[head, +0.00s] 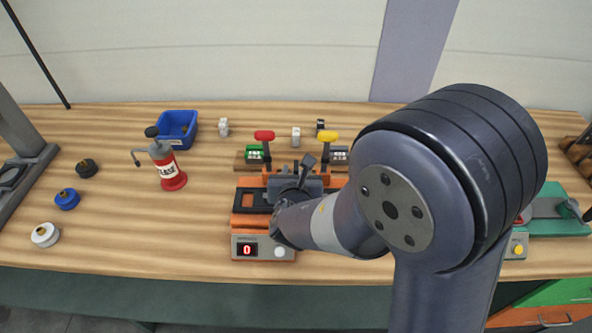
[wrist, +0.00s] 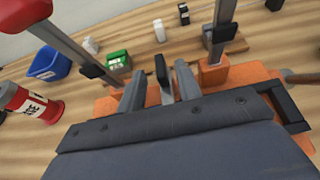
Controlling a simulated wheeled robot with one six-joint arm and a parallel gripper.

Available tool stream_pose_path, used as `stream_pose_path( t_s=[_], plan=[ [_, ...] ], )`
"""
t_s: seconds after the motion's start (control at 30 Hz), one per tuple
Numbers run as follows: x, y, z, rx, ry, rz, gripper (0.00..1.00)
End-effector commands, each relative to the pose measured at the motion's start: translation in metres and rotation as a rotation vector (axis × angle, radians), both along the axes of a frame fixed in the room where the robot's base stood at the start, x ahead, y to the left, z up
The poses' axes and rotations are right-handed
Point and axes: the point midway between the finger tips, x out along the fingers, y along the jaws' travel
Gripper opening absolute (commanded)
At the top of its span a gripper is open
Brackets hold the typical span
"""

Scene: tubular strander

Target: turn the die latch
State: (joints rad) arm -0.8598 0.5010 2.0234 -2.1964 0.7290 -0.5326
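The orange strander station (head: 246,221) stands mid-table with a red-knobbed lever (head: 264,136) and a yellow-knobbed lever (head: 328,137) behind it. A dark upright piece, apparently the die latch (head: 308,161), rises between them. My gripper (head: 296,181) is over the station, partly hidden by my arm in the head view. In the wrist view my gripper (wrist: 160,91) has its two grey fingers apart. The dark latch (wrist: 162,70) shows between the fingertips, with visible gaps on both sides. The latch's lower part is hidden by my gripper's body.
The lever posts (wrist: 222,22) rise close to my gripper. A red and white grease can (head: 168,166), a blue bin (head: 177,127) and several round spools (head: 67,199) stand left. A green machine (head: 556,214) is at right. Table left of the station is partly clear.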

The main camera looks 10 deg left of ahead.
Motion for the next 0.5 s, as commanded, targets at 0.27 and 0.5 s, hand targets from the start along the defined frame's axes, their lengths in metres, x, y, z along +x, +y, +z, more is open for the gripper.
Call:
stream_pose_path(
  t_s=[0.27,0.5],
  plan=[
    [0.0097,0.0020,-0.0046,0.000,0.001,0.000,0.33],
    [0.0095,0.0021,-0.0044,0.000,0.000,0.000,0.29]
  ],
)
